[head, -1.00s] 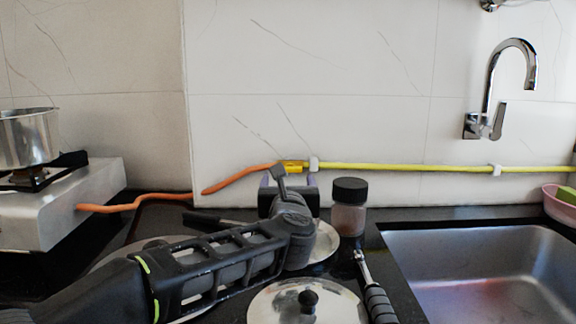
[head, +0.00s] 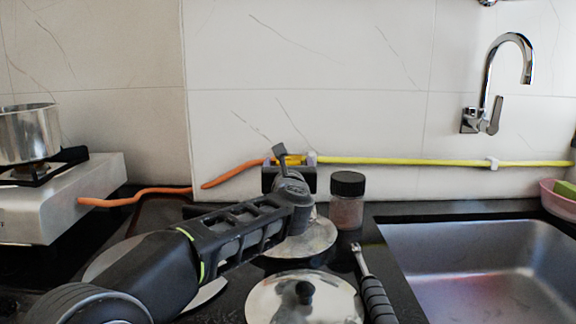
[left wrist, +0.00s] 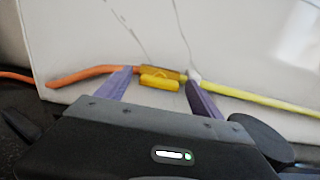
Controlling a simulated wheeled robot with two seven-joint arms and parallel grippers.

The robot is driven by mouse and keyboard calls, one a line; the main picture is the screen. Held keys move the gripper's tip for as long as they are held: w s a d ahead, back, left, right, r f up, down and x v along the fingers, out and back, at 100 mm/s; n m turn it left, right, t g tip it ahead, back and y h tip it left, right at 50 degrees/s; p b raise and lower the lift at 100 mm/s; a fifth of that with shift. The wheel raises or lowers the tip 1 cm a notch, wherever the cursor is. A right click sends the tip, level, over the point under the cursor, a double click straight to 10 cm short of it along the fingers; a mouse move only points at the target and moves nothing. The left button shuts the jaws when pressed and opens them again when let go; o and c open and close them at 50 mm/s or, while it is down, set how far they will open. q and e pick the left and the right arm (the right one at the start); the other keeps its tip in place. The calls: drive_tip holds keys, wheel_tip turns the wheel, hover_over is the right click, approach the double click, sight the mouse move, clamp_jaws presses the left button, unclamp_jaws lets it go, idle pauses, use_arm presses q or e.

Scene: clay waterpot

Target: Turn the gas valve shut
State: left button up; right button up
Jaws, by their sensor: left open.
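The yellow gas valve (left wrist: 160,78) sits on the wall pipe, between the orange hose (left wrist: 85,74) and the yellow pipe (left wrist: 265,106). In the head view the valve (head: 292,160) is partly hidden by my left gripper and wrist. My left gripper (left wrist: 158,84) is open, with its two purple fingers spread on either side of the valve in the left wrist view. The valve's handle appears to lie along the pipe. I cannot tell whether the fingers touch it. My right gripper is not in view.
A dark-lidded jar (head: 347,200) stands just right of my left gripper. Pan lids (head: 262,303) and a black-handled tool (head: 374,290) lie on the counter. The sink (head: 480,270) is at right, the stove (head: 60,210) with a pot (head: 28,133) at left.

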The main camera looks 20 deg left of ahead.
use_arm(q)
drive_tip(key=shift+w+a, duration=0.1)
drive_tip(key=shift+w, duration=0.05)
drive_tip(key=shift+c, duration=0.3)
drive_tip(key=c, duration=1.3)
